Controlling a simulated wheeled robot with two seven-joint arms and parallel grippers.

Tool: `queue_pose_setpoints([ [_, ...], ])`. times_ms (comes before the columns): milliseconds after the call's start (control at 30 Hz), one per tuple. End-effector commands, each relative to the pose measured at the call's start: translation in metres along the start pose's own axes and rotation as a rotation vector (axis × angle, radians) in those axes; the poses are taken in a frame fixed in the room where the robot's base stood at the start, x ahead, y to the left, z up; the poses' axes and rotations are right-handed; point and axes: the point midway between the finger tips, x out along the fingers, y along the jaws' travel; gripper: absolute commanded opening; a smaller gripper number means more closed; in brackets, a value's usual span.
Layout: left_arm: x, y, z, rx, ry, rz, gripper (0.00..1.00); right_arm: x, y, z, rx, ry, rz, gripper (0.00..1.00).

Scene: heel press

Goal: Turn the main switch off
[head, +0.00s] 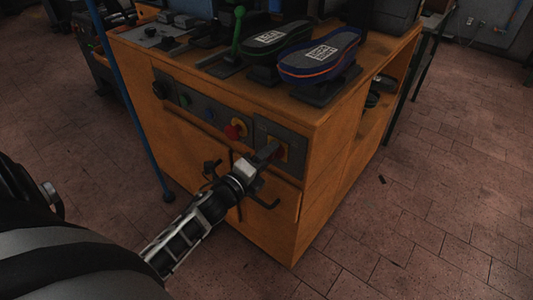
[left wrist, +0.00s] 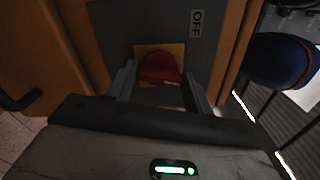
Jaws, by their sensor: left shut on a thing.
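The main switch (head: 283,152) is on the right end of the grey panel on the orange press cabinet. In the left wrist view it is a red knob (left wrist: 157,67) on a yellow plate, with an "OFF" label (left wrist: 196,23) to its upper right. My left gripper (head: 268,154) reaches the switch from the front, with its fingers on either side of the knob, shut on it. The gripper hides part of the switch in the head view, and I cannot tell the knob's exact angle. My right gripper is not in view.
A red emergency button (head: 235,129) sits left of the switch on the same panel. Below are cabinet doors with a dark handle (head: 264,203). Shoe soles (head: 319,53) and a green lever (head: 237,30) are on top. A blue pole (head: 131,105) stands at the left.

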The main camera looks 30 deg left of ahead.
Motion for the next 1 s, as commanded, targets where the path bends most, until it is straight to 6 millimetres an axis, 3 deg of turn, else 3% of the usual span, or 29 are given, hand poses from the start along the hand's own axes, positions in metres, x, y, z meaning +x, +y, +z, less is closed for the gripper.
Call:
queue_pose_setpoints([
  [1000, -0.001, 0.001, 0.0, -0.91, 0.0, 0.002, 0.28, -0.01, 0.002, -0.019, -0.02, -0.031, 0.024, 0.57],
])
